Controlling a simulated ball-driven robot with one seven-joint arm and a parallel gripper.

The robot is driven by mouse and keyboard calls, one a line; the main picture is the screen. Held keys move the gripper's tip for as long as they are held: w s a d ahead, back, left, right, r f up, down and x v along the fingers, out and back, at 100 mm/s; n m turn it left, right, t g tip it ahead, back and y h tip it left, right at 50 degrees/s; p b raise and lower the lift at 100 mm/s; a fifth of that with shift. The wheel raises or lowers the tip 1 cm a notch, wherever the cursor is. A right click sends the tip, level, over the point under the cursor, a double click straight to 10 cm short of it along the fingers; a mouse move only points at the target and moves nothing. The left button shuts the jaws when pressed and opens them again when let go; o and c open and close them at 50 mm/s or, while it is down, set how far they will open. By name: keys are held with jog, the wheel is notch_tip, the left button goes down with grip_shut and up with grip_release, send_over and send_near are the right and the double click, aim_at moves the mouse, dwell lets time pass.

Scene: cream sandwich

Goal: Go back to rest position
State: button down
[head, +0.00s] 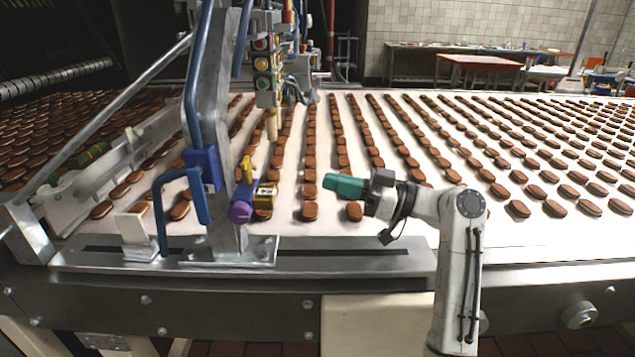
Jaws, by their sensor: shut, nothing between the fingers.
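My gripper (343,186) is at the end of my white arm, right of the picture's middle. It has teal fingers that are shut with nothing between them. It points left, over the near part of the white conveyor belt (375,237). Brown sandwich biscuits (310,211) lie in rows on the belt, and one biscuit (354,211) shows just below my gripper. My gripper looks to be above the biscuits, but the exact height cannot be told.
A metal post (228,130) with blue tubes stands left of my gripper on a bracket at the belt's near edge. A purple and yellow fitting (241,203) juts from it. A metal rail (350,262) runs along the front. Tables (480,61) stand far back.

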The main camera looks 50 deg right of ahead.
jog(key=shift+s+d+f, duration=0.1)
jog(key=shift+s+d, duration=0.15)
jog(key=shift+s, duration=0.2)
